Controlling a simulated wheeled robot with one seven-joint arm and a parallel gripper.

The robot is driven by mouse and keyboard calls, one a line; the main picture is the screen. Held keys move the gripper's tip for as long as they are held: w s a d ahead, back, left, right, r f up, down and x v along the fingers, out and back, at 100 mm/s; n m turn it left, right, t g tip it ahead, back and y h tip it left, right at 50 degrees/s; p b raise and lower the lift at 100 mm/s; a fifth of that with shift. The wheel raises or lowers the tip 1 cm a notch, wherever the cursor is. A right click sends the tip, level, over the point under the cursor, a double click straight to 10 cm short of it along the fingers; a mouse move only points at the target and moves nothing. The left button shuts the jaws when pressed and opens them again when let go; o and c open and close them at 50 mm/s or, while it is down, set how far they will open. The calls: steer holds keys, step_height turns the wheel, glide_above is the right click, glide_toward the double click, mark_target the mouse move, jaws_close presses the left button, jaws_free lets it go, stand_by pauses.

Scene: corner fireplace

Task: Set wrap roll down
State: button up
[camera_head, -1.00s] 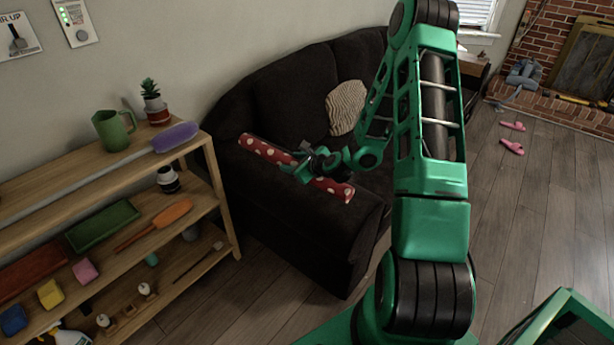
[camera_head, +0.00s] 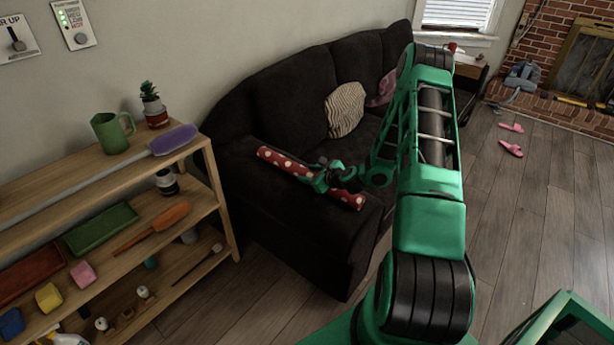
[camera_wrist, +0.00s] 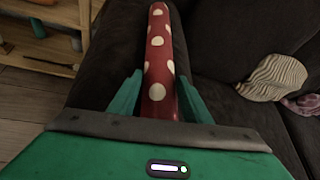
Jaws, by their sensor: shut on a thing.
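The wrap roll (camera_head: 284,161) is a long red tube with white dots. My gripper (camera_head: 328,177) is shut around its middle in the head view, with a length of roll sticking out on each side. The roll lies over the near arm of the black sofa (camera_head: 240,150); I cannot tell whether it touches the sofa. In the wrist view the roll (camera_wrist: 157,50) runs away from me between the two green fingers (camera_wrist: 158,92), with dark sofa fabric behind it. The roll's near end is hidden there by my gripper body.
A wooden shelf (camera_head: 215,190) on the left holds a green mug (camera_head: 110,132), a potted plant (camera_head: 152,104), a purple duster (camera_head: 174,139) and trays. A striped cushion (camera_head: 345,109) lies on the sofa.

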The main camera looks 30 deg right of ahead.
steer(key=shift+f, duration=0.1)
steer(key=o, duration=1.2)
steer(key=shift+c, duration=0.2)
steer(key=s+a+r+n+g, duration=0.2)
steer(key=s+r+n+g, duration=0.2)
steer(key=s+r+n, duration=0.4)
steer(key=s+a+r+n+g, duration=0.3)
steer(key=s+r+n, duration=0.5)
steer(key=s, duration=1.5)
steer(key=s+a+r+n+g+h, duration=0.1)
steer(key=s+a+r+n+g, duration=0.2)
steer(key=s+r, duration=1.1)
steer(key=s+n+g, duration=0.1)
steer(key=n+g, duration=0.1)
steer(key=n, duration=0.3)
steer(key=shift+s+a+r+n, duration=0.15)
steer(key=shift+s+r+n, duration=0.15)
steer(key=shift+s+n, duration=0.1)
steer(key=shift+w, duration=0.1)
